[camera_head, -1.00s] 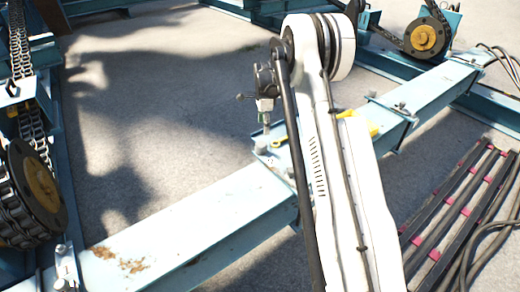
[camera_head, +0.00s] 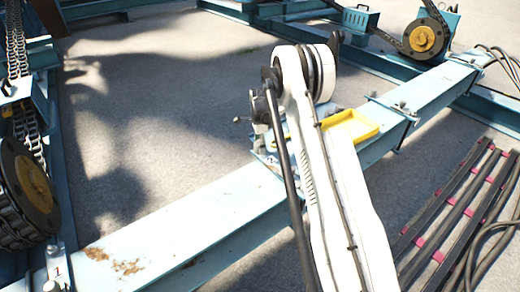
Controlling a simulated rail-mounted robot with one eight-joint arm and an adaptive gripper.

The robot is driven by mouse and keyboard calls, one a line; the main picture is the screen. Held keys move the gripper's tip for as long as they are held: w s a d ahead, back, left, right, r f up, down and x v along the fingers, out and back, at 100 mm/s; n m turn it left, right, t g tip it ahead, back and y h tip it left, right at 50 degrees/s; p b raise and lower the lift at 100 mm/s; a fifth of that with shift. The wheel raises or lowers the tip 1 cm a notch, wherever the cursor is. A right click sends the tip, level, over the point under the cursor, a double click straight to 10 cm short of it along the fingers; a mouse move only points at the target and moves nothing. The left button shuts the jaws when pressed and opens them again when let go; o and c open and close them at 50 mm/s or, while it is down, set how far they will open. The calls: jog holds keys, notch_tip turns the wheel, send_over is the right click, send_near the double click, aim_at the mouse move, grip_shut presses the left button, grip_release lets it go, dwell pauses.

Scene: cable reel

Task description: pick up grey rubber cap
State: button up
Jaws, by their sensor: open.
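My gripper (camera_head: 262,130) points down over the blue beam (camera_head: 190,228), just left of my white arm link. It is small and dark here, partly covered by the arm, and its fingers are hard to make out; it is open. I cannot pick out the grey rubber cap with certainty. Small grey parts show on the beam under the gripper, partly hidden by my arm, and I cannot tell whether the gripper touches any of them.
A yellow tray (camera_head: 366,134) sits on the beam right of my arm. Chain reels stand at the left (camera_head: 30,190) and upper right (camera_head: 425,39). Black cable strips with red clips (camera_head: 440,215) lie lower right. The floor left of the gripper is clear.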

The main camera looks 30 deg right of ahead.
jog(key=c, duration=1.2)
